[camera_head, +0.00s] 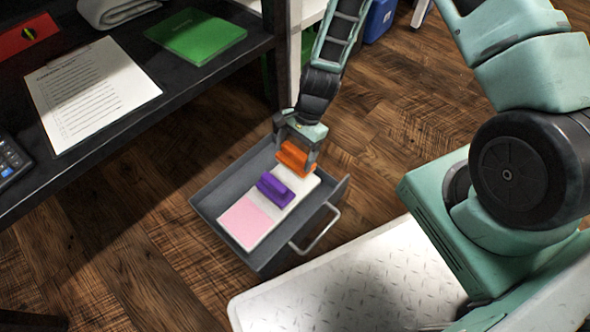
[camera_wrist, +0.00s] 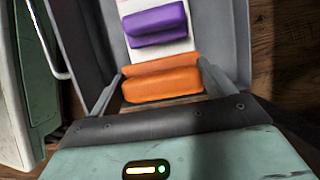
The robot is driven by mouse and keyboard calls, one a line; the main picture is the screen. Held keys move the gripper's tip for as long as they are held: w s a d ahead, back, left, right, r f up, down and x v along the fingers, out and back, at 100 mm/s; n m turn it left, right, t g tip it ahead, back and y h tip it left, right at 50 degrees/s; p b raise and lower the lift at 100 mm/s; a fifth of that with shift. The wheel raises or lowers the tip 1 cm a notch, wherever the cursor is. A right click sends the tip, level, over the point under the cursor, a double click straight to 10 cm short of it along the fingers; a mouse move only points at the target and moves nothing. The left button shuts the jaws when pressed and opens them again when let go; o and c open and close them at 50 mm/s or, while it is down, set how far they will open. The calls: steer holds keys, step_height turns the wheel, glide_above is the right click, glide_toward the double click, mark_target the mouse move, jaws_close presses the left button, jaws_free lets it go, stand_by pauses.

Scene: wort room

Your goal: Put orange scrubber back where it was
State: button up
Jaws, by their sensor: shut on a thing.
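The orange scrubber (camera_head: 294,157) is held between the fingers of my gripper (camera_head: 297,150), at the far end of a grey drawer or tray (camera_head: 202,206). The scrubber also shows in the wrist view (camera_wrist: 162,80), between the two fingertips of my gripper (camera_wrist: 160,88). A purple scrubber (camera_head: 275,189) lies on a white board (camera_head: 308,184) inside the tray; it shows ahead of the orange one in the wrist view (camera_wrist: 157,22). A pink square (camera_head: 246,220) covers the board's near end. I cannot tell whether the orange scrubber touches the board.
A dark shelf (camera_head: 180,78) at the left holds a paper sheet (camera_head: 92,90), a green folder (camera_head: 197,36), a red item (camera_head: 24,38) and a calculator (camera_head: 10,158). The tray has a metal handle (camera_head: 318,232). A blue bin (camera_head: 380,18) stands at the back. Wooden floor surrounds the tray.

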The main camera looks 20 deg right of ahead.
mark_target(295, 164)
step_height(295, 164, down, 6)
steer(key=b, duration=0.3)
steer(key=shift+r, duration=0.15)
steer(key=o, duration=0.9)
